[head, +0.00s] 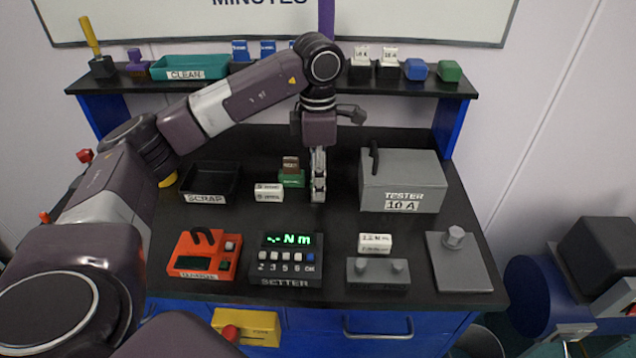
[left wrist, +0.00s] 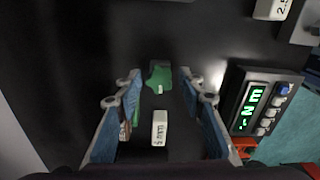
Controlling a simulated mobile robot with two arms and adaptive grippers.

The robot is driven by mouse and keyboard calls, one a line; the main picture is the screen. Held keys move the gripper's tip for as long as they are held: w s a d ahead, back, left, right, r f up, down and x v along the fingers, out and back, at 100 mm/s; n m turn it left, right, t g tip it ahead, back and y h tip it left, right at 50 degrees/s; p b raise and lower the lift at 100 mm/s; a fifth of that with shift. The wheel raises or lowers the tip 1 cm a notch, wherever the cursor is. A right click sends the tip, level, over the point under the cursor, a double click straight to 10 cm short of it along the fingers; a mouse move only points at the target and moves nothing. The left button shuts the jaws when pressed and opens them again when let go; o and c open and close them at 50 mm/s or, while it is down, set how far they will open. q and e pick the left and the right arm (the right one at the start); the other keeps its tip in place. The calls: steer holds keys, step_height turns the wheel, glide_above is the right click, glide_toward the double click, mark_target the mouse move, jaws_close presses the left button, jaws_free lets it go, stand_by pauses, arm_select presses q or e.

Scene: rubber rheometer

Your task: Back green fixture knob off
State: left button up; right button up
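My left gripper (head: 318,196) points straight down over the middle of the black bench. In the left wrist view its two fingers (left wrist: 162,82) are spread open. A small irregular green piece (left wrist: 159,76) lies between and beyond the fingertips, apart from both; in the head view the gripper hides it. A green block (head: 291,179) with a brown block (head: 290,163) on it stands just left of the gripper. In the left wrist view they are partly hidden behind the left finger. I cannot tell which green piece is the fixture knob. My right gripper is not in view.
A white labelled block (head: 268,193) lies left of the gripper. The black scrap tray (head: 210,181) is farther left, the grey tester (head: 402,182) to the right. The setter (head: 287,259), an orange device (head: 204,255) and grey fixtures (head: 378,274) line the front.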

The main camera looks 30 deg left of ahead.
arm_select(q)
steer(key=m, duration=0.6)
steer(key=shift+m+b, duration=0.3)
steer(key=shift+b, duration=0.1)
steer(key=m, duration=0.6)
steer(key=shift+m+b, duration=0.3)
steer(key=shift+m, duration=0.1)
steer(key=shift+c, duration=0.6)
jaws_close()
steer(key=shift+n, duration=2.4)
steer(key=n+p, duration=0.1)
steer(key=n, duration=0.3)
steer(key=shift+n, duration=0.3)
